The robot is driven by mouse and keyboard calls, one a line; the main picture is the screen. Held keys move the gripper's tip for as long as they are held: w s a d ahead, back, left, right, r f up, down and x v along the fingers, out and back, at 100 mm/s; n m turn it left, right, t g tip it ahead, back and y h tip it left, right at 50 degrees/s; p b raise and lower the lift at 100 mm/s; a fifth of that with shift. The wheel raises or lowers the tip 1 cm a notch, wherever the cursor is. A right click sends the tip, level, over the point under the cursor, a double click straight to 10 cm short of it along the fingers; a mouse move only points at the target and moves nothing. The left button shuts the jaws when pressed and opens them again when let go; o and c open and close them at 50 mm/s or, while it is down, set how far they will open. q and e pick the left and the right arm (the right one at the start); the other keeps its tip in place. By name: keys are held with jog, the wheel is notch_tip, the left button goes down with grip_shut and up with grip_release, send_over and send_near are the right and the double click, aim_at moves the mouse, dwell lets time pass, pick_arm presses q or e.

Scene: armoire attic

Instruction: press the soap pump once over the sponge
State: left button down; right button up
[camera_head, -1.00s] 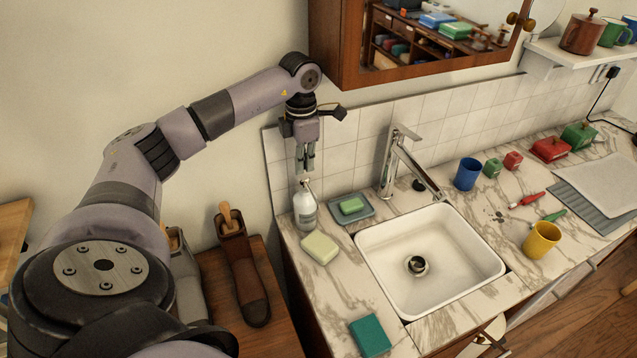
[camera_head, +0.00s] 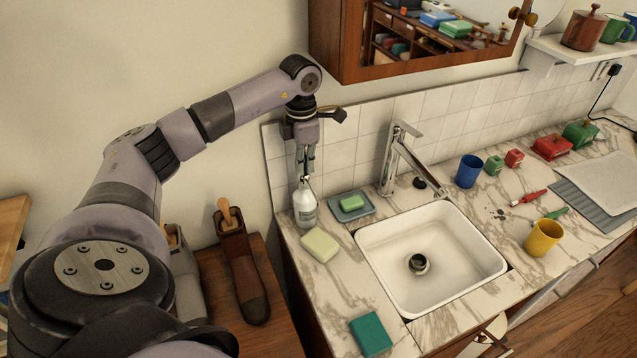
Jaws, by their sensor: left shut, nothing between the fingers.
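The soap pump (camera_head: 305,209) is a pale bottle with a grey label, upright at the back left corner of the counter. My left gripper (camera_head: 305,173) is shut and empty, pointing down right over the bottle's top; its fingertips overlap the pump head, and I cannot tell if they touch it. The pump's nozzle is mostly hidden by the fingers. A pale yellow-green sponge (camera_head: 320,245) lies on the counter just in front of the bottle. My right gripper is not in view.
A green soap bar (camera_head: 352,202) lies in a blue-grey dish (camera_head: 367,212) right of the bottle. The faucet (camera_head: 395,160) and white sink (camera_head: 470,237) are further right. A teal block (camera_head: 371,334) lies at the front. The cabinet (camera_head: 340,50) hangs above.

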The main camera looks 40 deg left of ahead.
pick_arm(q)
jog(key=shift+f+b, duration=0.6)
jog(key=shift+f, duration=0.4)
jog(key=shift+s, duration=0.1)
jog(key=shift+r, duration=0.1)
jog(key=shift+r+p, duration=1.3)
jog(key=shift+r, duration=0.35)
notch_tip(320, 180, up, 6)
jog(key=p, duration=0.4)
